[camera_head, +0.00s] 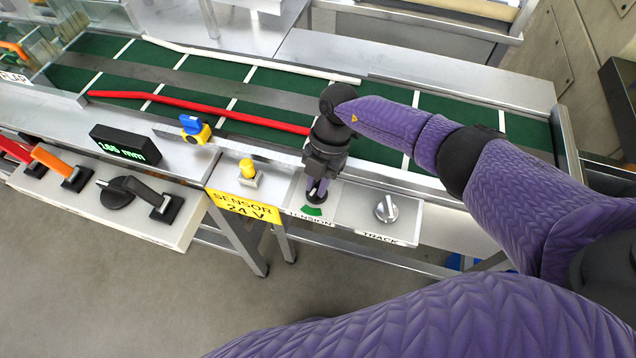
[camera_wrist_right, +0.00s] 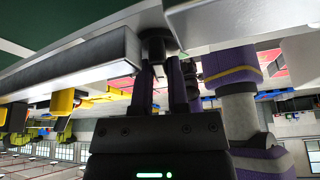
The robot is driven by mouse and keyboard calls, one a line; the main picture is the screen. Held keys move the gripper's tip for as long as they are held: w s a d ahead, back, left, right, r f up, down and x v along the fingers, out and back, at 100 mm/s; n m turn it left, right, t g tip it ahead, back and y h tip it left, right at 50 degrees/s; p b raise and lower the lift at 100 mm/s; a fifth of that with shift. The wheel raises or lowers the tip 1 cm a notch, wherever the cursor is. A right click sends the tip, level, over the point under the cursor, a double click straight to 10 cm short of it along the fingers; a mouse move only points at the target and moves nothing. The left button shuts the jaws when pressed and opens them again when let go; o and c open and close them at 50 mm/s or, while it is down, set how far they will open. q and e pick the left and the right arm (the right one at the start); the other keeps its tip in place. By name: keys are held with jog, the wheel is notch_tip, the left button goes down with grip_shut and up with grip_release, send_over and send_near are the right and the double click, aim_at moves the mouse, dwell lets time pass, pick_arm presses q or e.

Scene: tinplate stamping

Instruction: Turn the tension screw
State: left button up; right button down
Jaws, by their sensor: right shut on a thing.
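The tension screw is mostly hidden by my gripper in the head view. It stands on the small panel labelled TENSION (camera_head: 308,214), which has a green arc mark (camera_head: 312,211). My right gripper (camera_head: 318,189) points down onto it and is shut on it. In the right wrist view the screw's dark round head (camera_wrist_right: 157,42) shows between the tips of the two fingers of my right gripper (camera_wrist_right: 160,64). My left gripper is not in view.
Right of it is the TRACK knob (camera_head: 386,209). Left are a yellow sensor (camera_head: 248,170), a blue and yellow clamp (camera_head: 195,129), a 1.66 mm display (camera_head: 125,144) and levers (camera_head: 150,195). Behind is a green conveyor belt (camera_head: 376,151) with a red rail (camera_head: 180,102).

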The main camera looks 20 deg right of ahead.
jog(key=shift+w+n+b, duration=0.1)
jog(key=shift+n+b, duration=0.25)
jog(key=shift+n, duration=0.35)
jog(key=shift+n+g+h+b, duration=0.4)
jog(key=shift+n+h, duration=0.1)
jog(key=shift+n, duration=0.5)
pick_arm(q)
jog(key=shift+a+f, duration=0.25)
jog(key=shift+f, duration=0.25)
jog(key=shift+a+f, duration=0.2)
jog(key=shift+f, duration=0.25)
pick_arm(e)
jog(key=shift+a, duration=0.1)
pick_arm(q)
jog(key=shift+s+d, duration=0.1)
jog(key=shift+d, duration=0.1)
pick_arm(e)
jog(key=shift+n, duration=0.3)
jog(key=c, duration=0.9)
grip_release()
jog(key=v, duration=1)
jog(key=shift+p, duration=0.4)
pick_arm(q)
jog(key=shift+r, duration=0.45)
